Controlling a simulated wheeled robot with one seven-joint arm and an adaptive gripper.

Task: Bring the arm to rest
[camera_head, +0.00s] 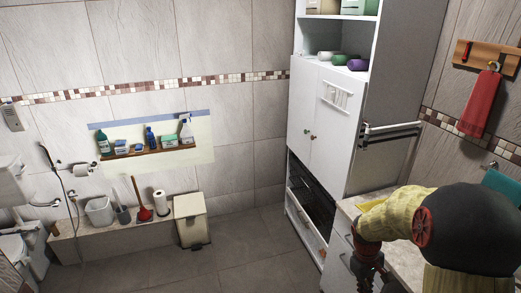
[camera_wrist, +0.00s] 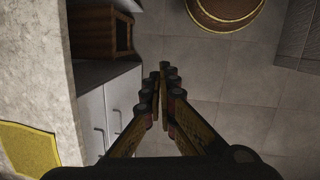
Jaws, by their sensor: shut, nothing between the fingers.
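My gripper (camera_wrist: 163,69) points up the picture in the wrist view. Its two dark, worn fingers meet at the tips and hold nothing. Grey floor tiles show below and around it, with white cabinet doors close on its left. In the head view, my arm (camera_head: 465,228) is at the lower right, with a black rounded part, a red round cap and a yellow covering. It is bent over the counter side. The fingertips cannot be made out clearly in the head view.
A pale counter (camera_wrist: 32,85) with a yellow item (camera_wrist: 28,150) lies left of my gripper. A brown box (camera_wrist: 97,33) and a round wooden object (camera_wrist: 226,8) are further off. The tall white cabinet (camera_head: 333,125) has an open lower drawer (camera_head: 308,222). The middle floor (camera_head: 245,250) is clear.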

